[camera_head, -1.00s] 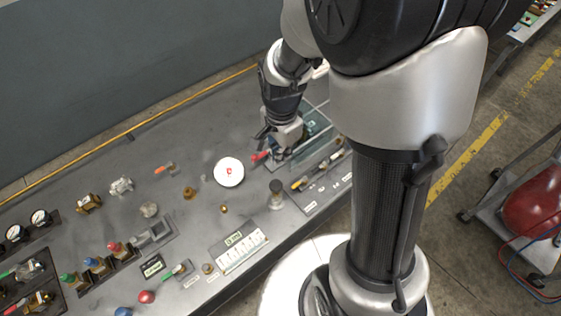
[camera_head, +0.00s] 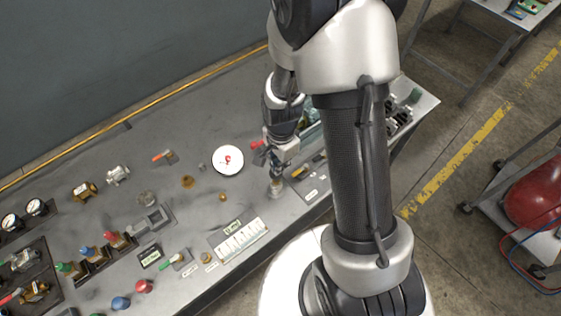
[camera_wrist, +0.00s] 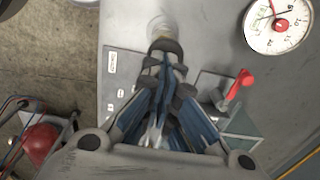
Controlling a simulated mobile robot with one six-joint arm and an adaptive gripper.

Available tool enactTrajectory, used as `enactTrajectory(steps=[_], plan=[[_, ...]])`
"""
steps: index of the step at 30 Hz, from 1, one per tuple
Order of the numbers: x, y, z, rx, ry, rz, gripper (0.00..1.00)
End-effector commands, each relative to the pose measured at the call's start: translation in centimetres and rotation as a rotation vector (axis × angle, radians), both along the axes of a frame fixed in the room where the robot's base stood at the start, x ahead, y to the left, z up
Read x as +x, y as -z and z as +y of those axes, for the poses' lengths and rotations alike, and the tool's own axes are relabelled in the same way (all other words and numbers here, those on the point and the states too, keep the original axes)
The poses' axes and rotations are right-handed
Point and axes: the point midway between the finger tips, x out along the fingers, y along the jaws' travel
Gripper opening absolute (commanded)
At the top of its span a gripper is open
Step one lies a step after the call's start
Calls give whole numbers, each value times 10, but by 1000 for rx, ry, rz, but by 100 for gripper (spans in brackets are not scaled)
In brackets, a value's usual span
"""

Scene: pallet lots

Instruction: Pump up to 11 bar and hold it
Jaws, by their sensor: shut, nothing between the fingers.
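The round white gauge (camera_head: 228,159) with red marks lies on the grey bench; in the wrist view the dial (camera_wrist: 280,22) shows at the upper right, its reading too small to be sure of. My gripper (camera_head: 275,172) is shut and empty, right of the gauge. A short grey cylindrical post (camera_head: 275,190) stands on the bench just below my gripper; in the wrist view its round top (camera_wrist: 163,30) is blurred and lies just beyond my fingertips (camera_wrist: 168,55). I cannot tell if they touch. A red lever (camera_wrist: 238,85) on a block is beside my fingers.
Labelled panels and a white switch strip (camera_head: 240,238) lie along the front edge. Red (camera_head: 144,286) and blue (camera_head: 121,303) knobs, valves and small gauges (camera_head: 36,207) crowd the left. A red tank (camera_head: 535,192) stands on a cart at the right. The bench behind the gauge is clear.

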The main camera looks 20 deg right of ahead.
Motion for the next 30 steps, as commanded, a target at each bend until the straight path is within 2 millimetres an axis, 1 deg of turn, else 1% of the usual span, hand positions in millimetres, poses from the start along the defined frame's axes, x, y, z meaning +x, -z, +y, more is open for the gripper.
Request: enactTrajectory(steps=[5,8,12,15,26,29,30], plan=[[0,1,0,0,0,0,0],[0,10,0,0,0,1,0],[0,30,0,1,0,1,0],[0,38,0,0,0,1,0],[-1,36,0,0,0,2,0],[1,29,-2,0,0,2,0],[2,24,-3,1,0,1,0]])
